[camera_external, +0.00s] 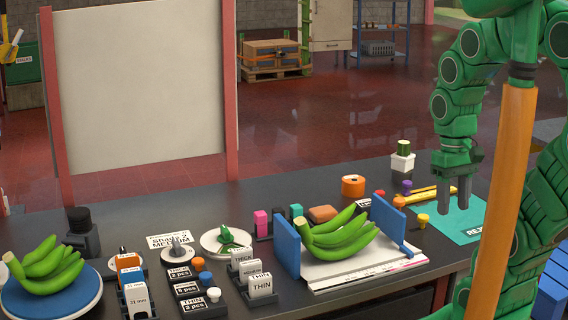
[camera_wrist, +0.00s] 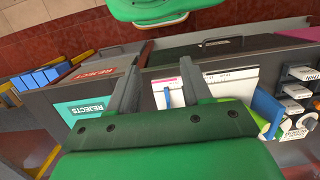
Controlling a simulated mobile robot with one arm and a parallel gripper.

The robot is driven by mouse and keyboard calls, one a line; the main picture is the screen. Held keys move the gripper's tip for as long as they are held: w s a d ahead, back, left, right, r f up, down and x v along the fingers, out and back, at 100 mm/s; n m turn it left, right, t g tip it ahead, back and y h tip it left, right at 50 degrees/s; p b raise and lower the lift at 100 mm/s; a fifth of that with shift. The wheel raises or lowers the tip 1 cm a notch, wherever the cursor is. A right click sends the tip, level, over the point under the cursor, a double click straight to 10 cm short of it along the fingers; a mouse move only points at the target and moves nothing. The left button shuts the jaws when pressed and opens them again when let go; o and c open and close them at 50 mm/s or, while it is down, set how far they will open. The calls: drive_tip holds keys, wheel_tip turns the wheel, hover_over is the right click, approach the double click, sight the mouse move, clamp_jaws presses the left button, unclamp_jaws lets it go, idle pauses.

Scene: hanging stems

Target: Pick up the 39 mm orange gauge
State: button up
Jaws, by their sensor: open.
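An orange plate-like gauge (camera_external: 128,261) stands upright in a dark holder at the front left of the table in the external view. A white-faced gauge (camera_external: 137,298) with a "mm" label stands in front of it. I cannot read a 39 mm label on the orange one. My gripper (camera_external: 455,208) is open and empty, pointing down above the right part of the table, far to the right of the gauge. In the wrist view my gripper's (camera_wrist: 158,76) two fingers are apart with nothing between them. I cannot make out the orange gauge there.
A green banana bunch (camera_external: 342,236) lies between blue plates at mid-table; another (camera_external: 45,268) lies on a blue disc (camera_external: 50,303) at left. A teal rejects mat (camera_external: 457,222) is at right. Labelled blocks, caps and an orange roll (camera_external: 353,186) crowd the middle.

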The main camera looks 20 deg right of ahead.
drive_tip(key=w+a+r+m+y, duration=0.2)
drive_tip(key=w+a+y, duration=0.3)
drive_tip(key=a, duration=1)
drive_tip(key=w+a+r+m+g+y, duration=0.1)
drive_tip(key=w+a+m+y, duration=0.15)
drive_tip(key=w+a, duration=0.75)
drive_tip(key=w+a+r+m+y, duration=0.15)
drive_tip(key=a+y, duration=0.35)
drive_tip(key=a, duration=1.4)
drive_tip(key=w+a+f+m+y, duration=0.1)
drive_tip(key=w+a+f+m, duration=0.45)
drive_tip(key=a, duration=0.45)
drive_tip(key=m+t, duration=0.3)
drive_tip(key=m, duration=0.3)
approach(120, 264)
drive_tip(key=a, duration=0.2)
drive_tip(key=shift+w+a+f+m, duration=0.25)
drive_tip(key=shift+w+f, duration=0.3)
drive_tip(key=shift+w, duration=0.05)
drive_tip(key=shift+x, duration=3.7)
drive_tip(key=shift+s+d+f, duration=0.1)
drive_tip(key=shift+s+f, duration=0.1)
